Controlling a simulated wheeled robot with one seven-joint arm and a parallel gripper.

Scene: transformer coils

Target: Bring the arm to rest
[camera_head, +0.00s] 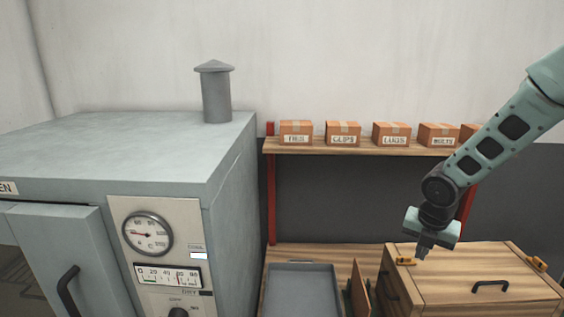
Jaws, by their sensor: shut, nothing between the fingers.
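My gripper (421,253) is at the right of the head view, at the end of my arm, which comes in from the upper right. It points down and its fingers are shut with nothing between them. It appears above or just in front of the left part of a wooden chest (465,270); the exact gap to the lid cannot be told. The chest's lid is closed and has a black handle (490,287) and small orange-yellow fittings (537,264).
A large grey oven (231,180) with a gauge and a vent pipe fills the left. A shelf (350,149) with several labelled cardboard boxes (343,133) runs along the wall. A grey tray (302,267) and an upright brown board (359,290) are between oven and chest.

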